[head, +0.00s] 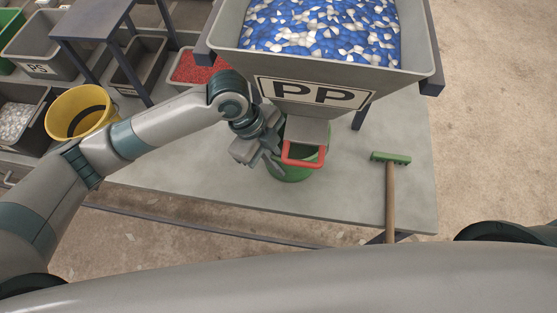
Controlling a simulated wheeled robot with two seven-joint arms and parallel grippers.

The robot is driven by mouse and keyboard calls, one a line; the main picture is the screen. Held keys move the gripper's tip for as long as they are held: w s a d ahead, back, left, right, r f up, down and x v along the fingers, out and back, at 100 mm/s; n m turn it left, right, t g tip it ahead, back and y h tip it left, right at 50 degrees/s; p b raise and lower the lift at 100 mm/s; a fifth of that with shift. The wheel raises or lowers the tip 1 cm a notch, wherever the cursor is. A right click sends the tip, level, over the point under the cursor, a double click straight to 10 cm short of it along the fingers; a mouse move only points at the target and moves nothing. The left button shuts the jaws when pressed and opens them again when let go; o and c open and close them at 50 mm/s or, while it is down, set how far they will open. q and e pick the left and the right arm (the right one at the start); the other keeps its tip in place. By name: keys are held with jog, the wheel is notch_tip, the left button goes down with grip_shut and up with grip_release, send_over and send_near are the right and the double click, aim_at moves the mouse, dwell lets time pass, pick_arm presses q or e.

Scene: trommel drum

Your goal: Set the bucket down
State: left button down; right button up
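A green bucket (293,174) is below the outlet of the grey hopper marked PP (318,95). The outlet and its red handle (303,154) hide much of the bucket, including most of its inside. My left gripper (272,163) is at the bucket's left side, with its fingers close to the rim. I cannot tell whether the fingers are closed on the bucket, or whether its base touches the grey table top (225,178). My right gripper is not in view.
The hopper holds blue and white pieces. A green-headed brush with a wooden handle (391,190) lies at the right of the table. A yellow bucket (82,112) and several grey bins (45,55) stand at left. The table left of the green bucket is clear.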

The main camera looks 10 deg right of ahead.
pick_arm(q)
jog(key=c, duration=2)
grip_release()
jog(key=shift+f, duration=0.1)
jog(key=b+v, duration=0.2)
jog(key=v, duration=1)
jog(key=shift+d, duration=0.1)
